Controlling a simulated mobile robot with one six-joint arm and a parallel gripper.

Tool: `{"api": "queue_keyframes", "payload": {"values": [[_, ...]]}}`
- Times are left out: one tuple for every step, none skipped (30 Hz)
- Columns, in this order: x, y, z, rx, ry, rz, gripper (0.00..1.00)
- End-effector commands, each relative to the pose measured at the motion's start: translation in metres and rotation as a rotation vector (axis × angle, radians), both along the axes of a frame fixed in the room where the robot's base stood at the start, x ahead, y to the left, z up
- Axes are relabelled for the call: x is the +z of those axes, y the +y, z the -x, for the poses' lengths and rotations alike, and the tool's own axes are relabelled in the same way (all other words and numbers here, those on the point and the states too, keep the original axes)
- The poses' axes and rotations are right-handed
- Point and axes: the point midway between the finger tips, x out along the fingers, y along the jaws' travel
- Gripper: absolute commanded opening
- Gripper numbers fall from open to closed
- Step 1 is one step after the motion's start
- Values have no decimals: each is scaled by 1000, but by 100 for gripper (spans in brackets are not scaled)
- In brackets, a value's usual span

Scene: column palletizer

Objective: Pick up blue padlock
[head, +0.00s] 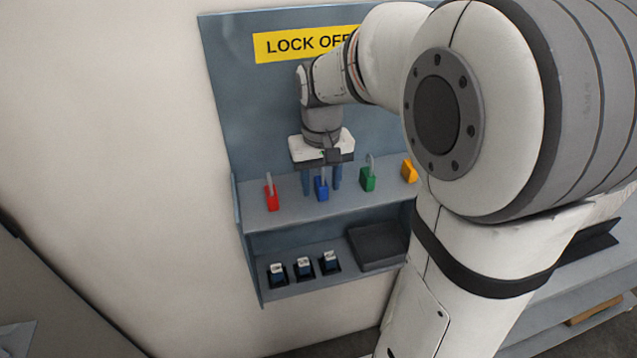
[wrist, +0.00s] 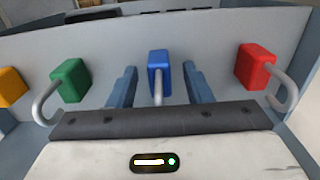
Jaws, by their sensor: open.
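The blue padlock (head: 321,189) stands on the upper shelf between the red padlock and the green padlock. My gripper (head: 321,188) points down over the shelf, with its fingers open at either side of the blue padlock. In the wrist view the blue padlock (wrist: 159,72) sits between the two open fingers of my gripper (wrist: 158,76), with a visible gap on each side. Its shackle runs toward the gripper body, and its lower end is hidden behind the dark bar.
On the same shelf (head: 295,207) are a red padlock (head: 271,198), a green padlock (head: 368,180) and an orange padlock (head: 409,171). The lower shelf holds three small dark items (head: 304,268) and a dark tray (head: 378,246). A back panel bears a yellow sign (head: 290,44).

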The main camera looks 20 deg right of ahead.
Motion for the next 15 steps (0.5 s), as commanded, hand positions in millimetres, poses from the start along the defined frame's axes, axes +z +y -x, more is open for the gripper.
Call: {"api": "queue_keyframes", "payload": {"values": [[-3,0,0,0,0,0,45],[-4,0,0,0,0,0,45],[-5,0,0,0,0,0,45],[-6,0,0,1,-1,0,45],[-6,0,0,1,-1,0,45],[-6,0,0,1,-1,0,45],[-6,0,0,1,-1,0,45],[-6,0,0,1,-1,0,45],[-6,0,0,1,-1,0,45],[-6,0,0,1,-1,0,42],[-6,0,0,1,-1,0,40],[-6,0,0,1,-1,0,36],[-6,1,0,1,-1,0,34],[-6,1,0,1,-1,0,32],[-5,1,0,1,-1,0,28]]}}
